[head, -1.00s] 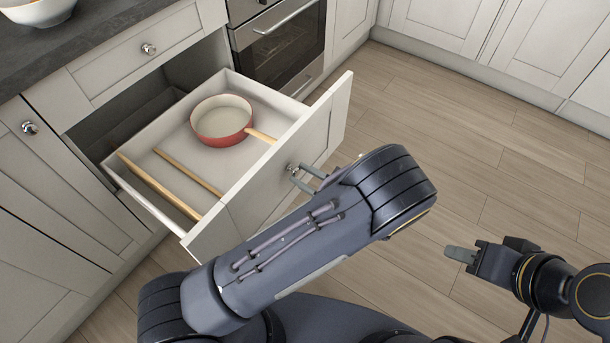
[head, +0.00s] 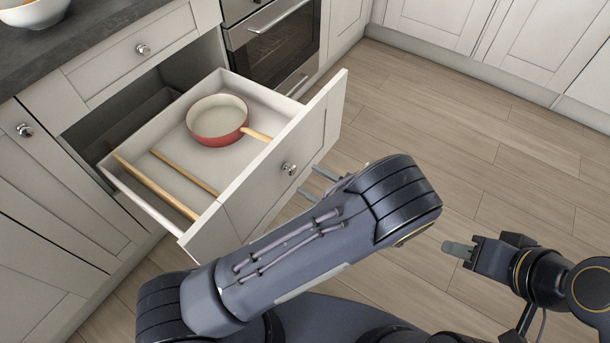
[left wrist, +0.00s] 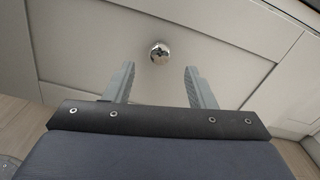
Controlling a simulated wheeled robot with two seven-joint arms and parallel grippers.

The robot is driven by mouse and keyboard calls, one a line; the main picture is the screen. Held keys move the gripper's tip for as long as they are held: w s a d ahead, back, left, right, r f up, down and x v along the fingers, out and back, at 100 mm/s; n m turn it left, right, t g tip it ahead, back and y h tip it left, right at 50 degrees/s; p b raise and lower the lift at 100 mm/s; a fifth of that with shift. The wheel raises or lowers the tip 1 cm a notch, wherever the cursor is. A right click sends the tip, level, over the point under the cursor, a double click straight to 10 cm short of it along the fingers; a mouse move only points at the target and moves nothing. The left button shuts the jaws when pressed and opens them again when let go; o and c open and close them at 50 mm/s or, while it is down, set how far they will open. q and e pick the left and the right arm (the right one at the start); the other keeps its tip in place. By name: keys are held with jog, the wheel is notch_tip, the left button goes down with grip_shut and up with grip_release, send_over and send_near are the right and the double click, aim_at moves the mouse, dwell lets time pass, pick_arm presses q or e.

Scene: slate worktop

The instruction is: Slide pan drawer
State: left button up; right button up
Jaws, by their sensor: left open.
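The pan drawer (head: 262,196) stands pulled out from the cabinet, with a round metal knob (head: 289,168) on its front. Inside are a red pan (head: 218,120) with a cream interior and wooden handle, and two long wooden sticks (head: 184,172). My left gripper (head: 316,182) is open and empty, a short way in front of the knob and apart from it. In the left wrist view the knob (left wrist: 160,52) shows beyond and between the two open fingers. My right gripper (head: 459,250) is at the lower right, away from the drawer; its finger gap does not show clearly.
A closed drawer with a knob (head: 142,49) sits above the opening, under the slate worktop (head: 90,38). A bowl (head: 32,12) stands on the worktop. An oven (head: 272,38) is beside the drawer. The wooden floor (head: 440,110) to the right is clear.

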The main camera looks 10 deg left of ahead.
pick_arm(q)
jog(key=shift+v, duration=2.15)
jog(key=shift+d, duration=0.15)
